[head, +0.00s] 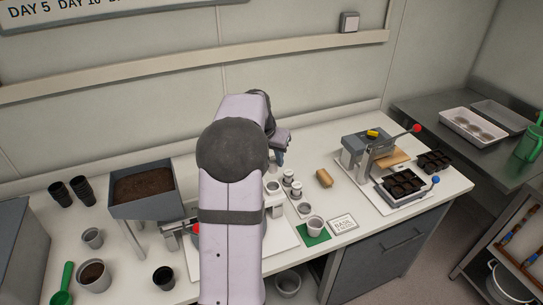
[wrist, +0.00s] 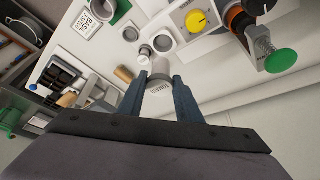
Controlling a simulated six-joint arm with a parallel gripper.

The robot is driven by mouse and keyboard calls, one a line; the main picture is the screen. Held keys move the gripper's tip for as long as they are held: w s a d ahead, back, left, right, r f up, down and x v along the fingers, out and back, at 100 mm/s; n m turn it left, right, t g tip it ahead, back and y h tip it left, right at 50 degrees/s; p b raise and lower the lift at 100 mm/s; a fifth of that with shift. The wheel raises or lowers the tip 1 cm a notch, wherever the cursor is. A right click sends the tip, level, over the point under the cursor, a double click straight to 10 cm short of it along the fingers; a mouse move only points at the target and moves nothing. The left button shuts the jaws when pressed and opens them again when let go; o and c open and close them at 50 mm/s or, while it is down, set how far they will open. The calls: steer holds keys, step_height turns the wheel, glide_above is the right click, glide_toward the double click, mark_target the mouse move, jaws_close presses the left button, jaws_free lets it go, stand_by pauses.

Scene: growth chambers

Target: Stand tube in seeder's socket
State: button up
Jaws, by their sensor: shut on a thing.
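My gripper (wrist: 159,78) is shut on a pale tube (wrist: 160,88) with a printed label; it sits between the two blue-grey fingers in the wrist view. In the head view my gripper (head: 279,158) is mostly hidden behind my arm, above the bench. The seeder (wrist: 181,24) is a white unit with a yellow dial, ahead and to the right in the wrist view; my arm hides most of it in the head view. A dark round opening with a pale rim (wrist: 163,43), perhaps its socket, lies just beyond the held tube. I cannot tell the gap between them.
Small white-lidded tubes (head: 287,178) stand close to the gripper. A lever press (head: 381,150) stands further right, a soil hopper (head: 143,190) left.

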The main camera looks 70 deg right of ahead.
mark_target(271, 170)
steer(key=shift+f, duration=0.15)
steer(key=shift+f+b, duration=2.45)
steer(key=shift+f, duration=0.6)
steer(key=shift+f+b, duration=0.65)
steer(key=shift+f, duration=0.3)
steer(key=o, duration=1.1)
steer(key=shift+r, duration=0.15)
steer(key=shift+r+p, duration=3.3)
steer(key=shift+r, duration=0.85)
